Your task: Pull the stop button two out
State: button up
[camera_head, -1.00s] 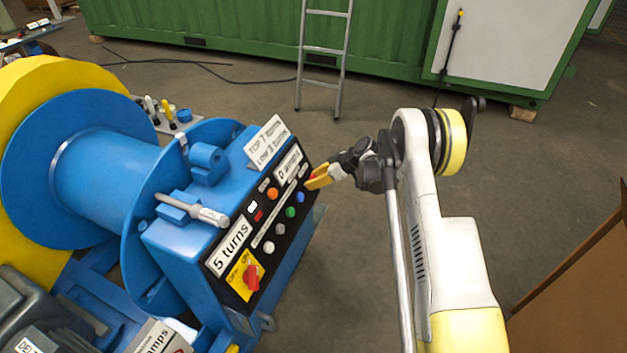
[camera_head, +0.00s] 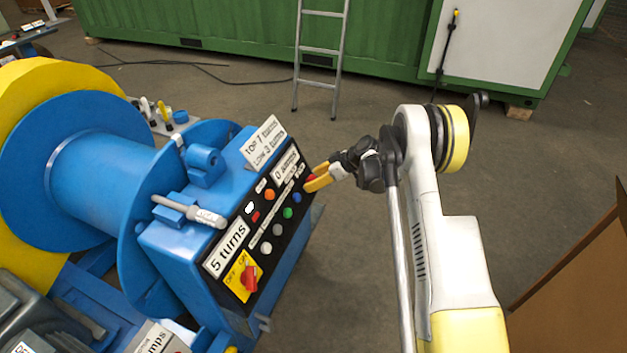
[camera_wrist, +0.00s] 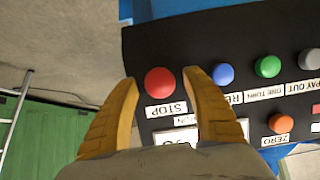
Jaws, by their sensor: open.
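The red stop button (camera_wrist: 160,82) is a round mushroom head on the black control panel (camera_wrist: 262,28), with a STOP label below it in the wrist view. My gripper (camera_wrist: 162,86) is open, with one yellow finger on each side of the button. In the head view my gripper (camera_head: 309,183) is at the panel's upper right end, and a bit of red shows by the fingertips.
Blue (camera_wrist: 223,74) and green (camera_wrist: 267,66) buttons sit beside the stop button, with an orange one (camera_wrist: 279,122) nearby. In the head view a red rotary switch (camera_head: 249,278) is at the panel's lower end. Open floor lies right of the blue box (camera_head: 180,250).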

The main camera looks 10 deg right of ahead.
jog(key=v, duration=1.1)
jog(key=shift+s+d+r, duration=0.2)
jog(key=shift+d, duration=0.1)
jog(key=s+a+r+m+h, duration=0.2)
jog(key=s+a+r+m, duration=0.1)
jog(key=s+r, duration=0.5)
jog(key=s+a+r+m+h, duration=0.2)
jog(key=s+a+r, duration=0.2)
jog(key=s+r, duration=0.5)
jog(key=s+r+m+t+h, duration=0.2)
jog(key=s+m, duration=0.3)
jog(key=s, duration=1.4)
jog(key=shift+s+a+r+m+h, duration=0.3)
jog(key=shift+r+m+h, duration=0.1)
jog(key=shift+r+h, duration=0.2)
